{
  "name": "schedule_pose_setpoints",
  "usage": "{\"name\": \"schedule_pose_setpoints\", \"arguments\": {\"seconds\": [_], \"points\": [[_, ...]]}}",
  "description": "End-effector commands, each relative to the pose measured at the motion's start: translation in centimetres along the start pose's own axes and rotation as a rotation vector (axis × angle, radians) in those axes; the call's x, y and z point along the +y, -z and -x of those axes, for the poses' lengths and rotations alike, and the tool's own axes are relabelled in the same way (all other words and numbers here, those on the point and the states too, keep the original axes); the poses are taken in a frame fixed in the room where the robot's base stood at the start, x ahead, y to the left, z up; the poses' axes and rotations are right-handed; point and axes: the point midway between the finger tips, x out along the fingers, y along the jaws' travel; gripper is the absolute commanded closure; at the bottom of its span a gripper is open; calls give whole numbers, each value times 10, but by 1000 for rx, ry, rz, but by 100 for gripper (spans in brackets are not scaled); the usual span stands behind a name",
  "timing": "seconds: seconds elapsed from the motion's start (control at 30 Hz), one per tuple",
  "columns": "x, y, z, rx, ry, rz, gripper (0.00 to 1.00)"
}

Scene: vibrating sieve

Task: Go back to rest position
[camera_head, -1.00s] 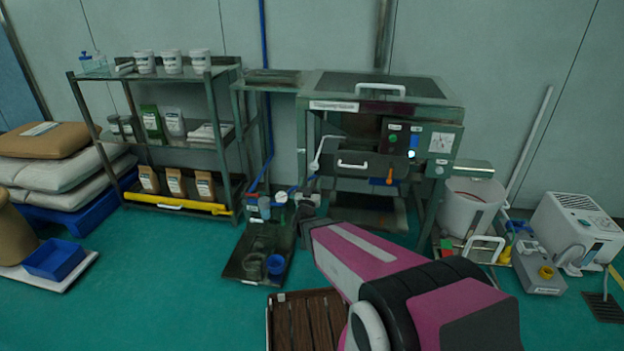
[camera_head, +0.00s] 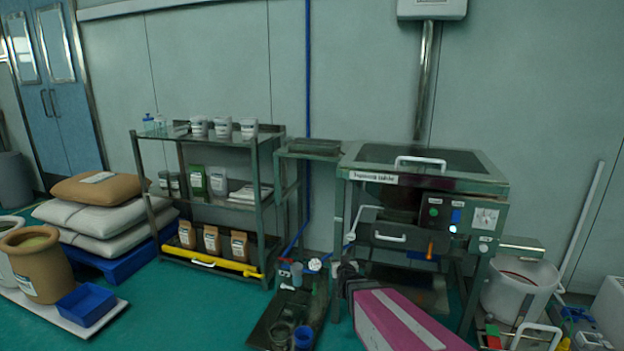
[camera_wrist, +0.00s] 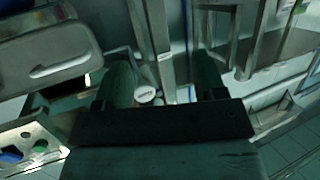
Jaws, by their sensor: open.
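My gripper (camera_wrist: 164,82) is open in the wrist view, with its two dark fingers apart and nothing held between them. A white round cap shows in the gap, beyond the fingers. In the head view my magenta and white arm reaches in from the bottom, in front of the sieve machine (camera_head: 428,184). The arm's far end is near the machine's front left leg, and the fingers are hard to make out there. The machine's dark lid with a white handle is down.
A metal shelf (camera_head: 222,138) with cups, bags and a yellow bar stands left of the machine. A dark tray (camera_head: 262,325) with small vessels lies on the floor. Sacks (camera_head: 90,218) and a blue bin (camera_head: 86,304) are at the left. A white bucket (camera_head: 517,295) stands at the right.

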Motion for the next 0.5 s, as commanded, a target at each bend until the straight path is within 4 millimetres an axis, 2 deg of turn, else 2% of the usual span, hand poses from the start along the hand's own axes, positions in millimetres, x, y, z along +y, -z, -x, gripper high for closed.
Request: {"name": "schedule_pose_setpoints", "arguments": {"seconds": [0.27,0.5], "points": [[9,-34,47,-448,85,-4,36],[30,-60,114,-851,73,-13,36]]}}
